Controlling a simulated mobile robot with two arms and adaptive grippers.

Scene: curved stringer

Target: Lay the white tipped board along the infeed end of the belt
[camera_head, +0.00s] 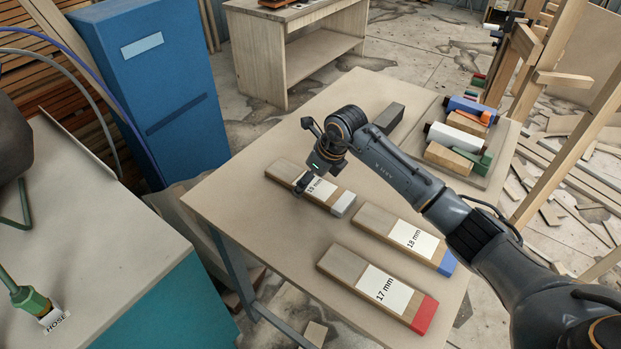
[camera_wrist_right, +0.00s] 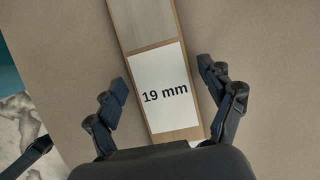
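The white tipped board (camera_head: 285,173) lies flat on the work table, marked 19 mm, its white end (camera_head: 344,204) toward the right. My right gripper (camera_head: 303,184) is over it. In the right wrist view the board (camera_wrist_right: 140,22) runs between the two parted fingers of my right gripper (camera_wrist_right: 165,88), one on each side of its label. The gripper is open; I cannot tell how high it is above the board. My left gripper is not in view. I cannot make out a belt.
A blue tipped 18 mm board (camera_head: 377,220) and a red tipped 17 mm board (camera_head: 345,264) lie nearby on the table (camera_head: 240,190). A grey block (camera_head: 388,117) and a group of coloured pieces (camera_head: 470,105) lie behind. A blue cabinet (camera_head: 150,90) stands at left.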

